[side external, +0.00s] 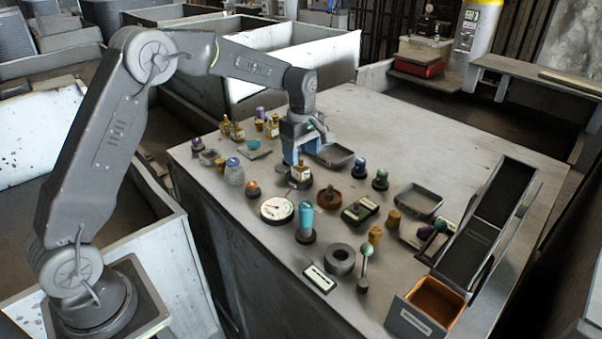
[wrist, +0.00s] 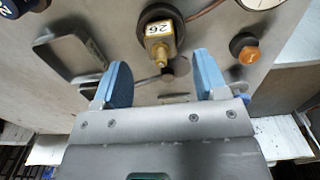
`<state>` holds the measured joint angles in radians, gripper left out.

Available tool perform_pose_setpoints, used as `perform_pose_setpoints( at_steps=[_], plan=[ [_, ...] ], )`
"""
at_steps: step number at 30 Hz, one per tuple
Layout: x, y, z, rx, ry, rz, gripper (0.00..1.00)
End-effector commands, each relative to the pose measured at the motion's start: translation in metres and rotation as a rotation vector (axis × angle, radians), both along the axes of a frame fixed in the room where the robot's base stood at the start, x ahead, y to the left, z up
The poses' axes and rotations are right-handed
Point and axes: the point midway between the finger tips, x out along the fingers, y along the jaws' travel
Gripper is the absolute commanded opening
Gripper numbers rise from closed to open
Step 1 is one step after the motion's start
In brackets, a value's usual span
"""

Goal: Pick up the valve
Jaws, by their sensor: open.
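A brass valve-like piece (wrist: 160,36) with a white tag reading 26 stands on a dark round base, ahead of my fingertips in the wrist view. In the side view a brass piece (side external: 300,174) on a dark base stands just below and right of my gripper (side external: 291,158); it looks like the same one. In the wrist view my gripper (wrist: 162,72) is open, its two blue fingers apart with nothing between them. The fingers look short of the piece and not touching it. Other small brass pieces (side external: 238,131) stand at the back left; I cannot tell whether they are valves.
Near it are a dial gauge (side external: 277,210), an orange-knobbed piece (side external: 253,188), a brown round piece (side external: 329,198) and a metal tray (side external: 334,155). A dark sloped chute (side external: 478,240) and an orange-lined bin (side external: 433,301) stand at right. The table's back right is clear.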

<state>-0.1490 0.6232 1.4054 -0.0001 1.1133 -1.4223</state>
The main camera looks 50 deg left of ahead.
Motion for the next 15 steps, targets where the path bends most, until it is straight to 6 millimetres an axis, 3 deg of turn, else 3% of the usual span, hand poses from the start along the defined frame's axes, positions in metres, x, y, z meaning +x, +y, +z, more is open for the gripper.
perform_pose_setpoints(
  at_steps=[9,15],
  plan=[
    [-0.001,0.003,-0.041,0.0,0.001,0.0,0.66],
    [-0.001,0.003,-0.052,0.001,-0.003,0.0,0.66]
  ],
)
